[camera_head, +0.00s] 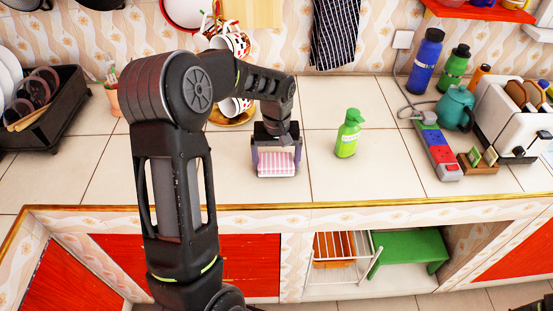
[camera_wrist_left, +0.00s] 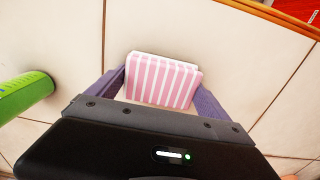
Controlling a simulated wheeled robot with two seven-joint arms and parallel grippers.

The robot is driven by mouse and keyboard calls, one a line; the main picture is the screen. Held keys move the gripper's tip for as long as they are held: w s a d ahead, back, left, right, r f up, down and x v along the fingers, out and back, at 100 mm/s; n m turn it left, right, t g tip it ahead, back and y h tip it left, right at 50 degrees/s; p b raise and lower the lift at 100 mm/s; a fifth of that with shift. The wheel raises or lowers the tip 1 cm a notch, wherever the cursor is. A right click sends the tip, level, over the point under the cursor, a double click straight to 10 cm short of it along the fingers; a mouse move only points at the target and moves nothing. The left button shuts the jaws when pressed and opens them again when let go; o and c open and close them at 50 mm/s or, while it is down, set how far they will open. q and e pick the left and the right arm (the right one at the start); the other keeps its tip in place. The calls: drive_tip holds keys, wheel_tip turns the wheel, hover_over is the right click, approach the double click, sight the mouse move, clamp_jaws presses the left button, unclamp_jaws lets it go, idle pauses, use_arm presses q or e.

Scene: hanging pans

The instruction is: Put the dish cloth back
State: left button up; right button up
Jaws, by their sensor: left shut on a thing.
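The dish cloth (camera_head: 276,168), pink and white striped and folded into a block, is at the front part of the tiled counter. It also shows in the left wrist view (camera_wrist_left: 163,82), between the two purple-grey fingers. My left gripper (camera_head: 276,158) points down and is shut on the cloth, one finger on each side. I cannot tell whether the cloth touches the counter. My right gripper is not in view.
A green soap bottle (camera_head: 348,134) stands just right of the cloth. A power strip (camera_head: 437,150), teal teapot (camera_head: 456,108), and toaster (camera_head: 510,115) are at right. A dark dish rack (camera_head: 50,115) is at left. A dark striped towel (camera_head: 334,35) hangs on the wall.

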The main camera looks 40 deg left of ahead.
sight(277, 160)
use_arm(q)
drive_tip(key=shift+f, duration=0.15)
drive_tip(key=o, duration=1.1)
drive_tip(key=shift+c, duration=0.2)
wheel_tip(277, 160, up, 12)
drive_tip(key=b, duration=0.1)
